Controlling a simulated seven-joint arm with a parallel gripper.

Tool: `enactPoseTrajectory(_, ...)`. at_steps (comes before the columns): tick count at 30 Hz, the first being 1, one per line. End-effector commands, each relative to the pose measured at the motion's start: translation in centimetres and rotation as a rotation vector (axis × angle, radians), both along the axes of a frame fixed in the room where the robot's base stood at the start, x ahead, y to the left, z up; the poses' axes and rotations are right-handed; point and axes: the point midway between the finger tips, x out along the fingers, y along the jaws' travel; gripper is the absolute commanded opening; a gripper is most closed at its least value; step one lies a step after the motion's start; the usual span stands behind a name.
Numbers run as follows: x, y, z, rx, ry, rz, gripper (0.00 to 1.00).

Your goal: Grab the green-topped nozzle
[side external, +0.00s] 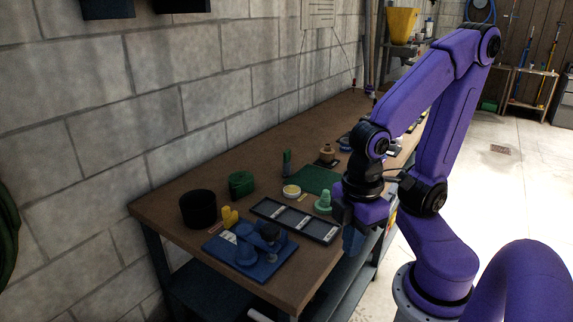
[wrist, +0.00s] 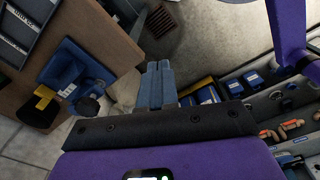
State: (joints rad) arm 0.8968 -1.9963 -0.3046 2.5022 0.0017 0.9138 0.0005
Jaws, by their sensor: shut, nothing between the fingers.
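A slim upright piece with a green top (side external: 287,161) stands toward the back of the bench and looks like the green-topped nozzle. A pale green knobbed piece (side external: 323,201) stands near the front edge, close to my gripper. My gripper (side external: 352,240) hangs at the bench's front edge, to the right of the long black tray (side external: 296,221). In the wrist view its blue fingers (wrist: 157,82) are together with nothing between them. The slim green-topped piece does not show in the wrist view.
A blue fixture (side external: 250,250) sits at the bench's near end, with yellow pieces (side external: 230,216) beside it. A black cylinder (side external: 198,208), a green block (side external: 241,183) and a green mat (side external: 315,179) lie behind. A block wall borders the back.

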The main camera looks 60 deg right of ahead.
Motion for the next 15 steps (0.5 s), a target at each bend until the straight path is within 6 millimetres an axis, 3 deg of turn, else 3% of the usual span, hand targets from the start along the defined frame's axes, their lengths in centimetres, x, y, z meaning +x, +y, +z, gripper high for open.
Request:
enactPoseTrajectory(11, 0.00, 0.00, 0.00, 0.000, 0.000, 0.000, 0.00)
enactPoseTrajectory(12, 0.00, 0.00, 0.00, 0.000, 0.000, 0.000, 0.03)
enactPoseTrajectory(15, 0.00, 0.00, 0.00, 0.000, 0.000, 0.000, 0.36)
